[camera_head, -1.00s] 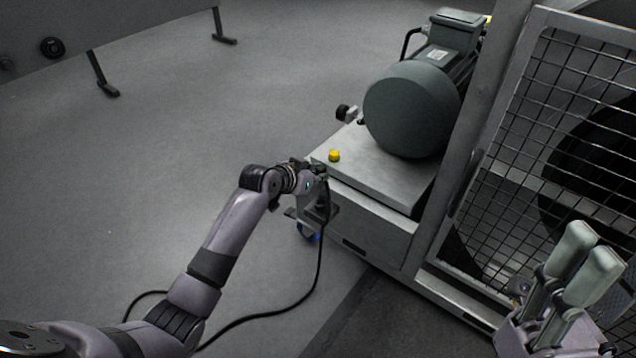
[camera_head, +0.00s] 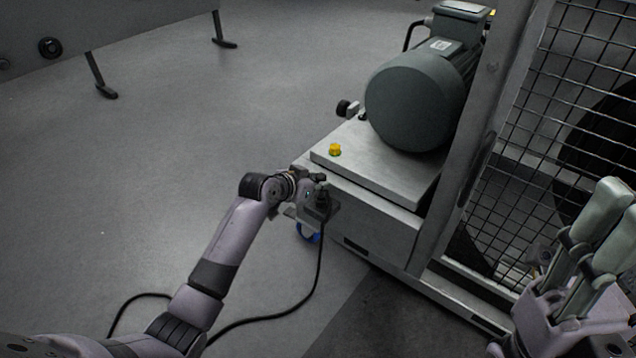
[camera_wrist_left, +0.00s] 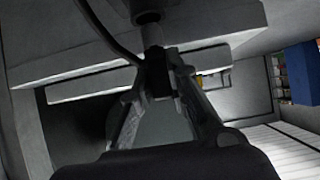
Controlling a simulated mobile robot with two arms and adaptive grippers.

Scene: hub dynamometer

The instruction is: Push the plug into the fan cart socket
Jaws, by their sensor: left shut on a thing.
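My left gripper (camera_head: 318,206) is at the near left corner of the fan cart (camera_head: 375,215), just outside its side. It is shut on the dark plug, whose cable (camera_head: 319,262) hangs below it to the floor. In the left wrist view the fingers (camera_wrist_left: 160,68) meet around the dark plug body (camera_wrist_left: 157,80). A grey cylinder with a dark collar (camera_wrist_left: 149,17) is in line with it. I cannot tell whether the plug sits in the socket; the socket face is hidden. My right gripper (camera_head: 607,232) is at the right, holding nothing visible.
A grey motor (camera_head: 414,108) and a yellow button (camera_head: 335,150) are on top of the cart. A blue caster (camera_head: 308,233) is below the corner. A wire mesh guard (camera_head: 545,130) stands on the right.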

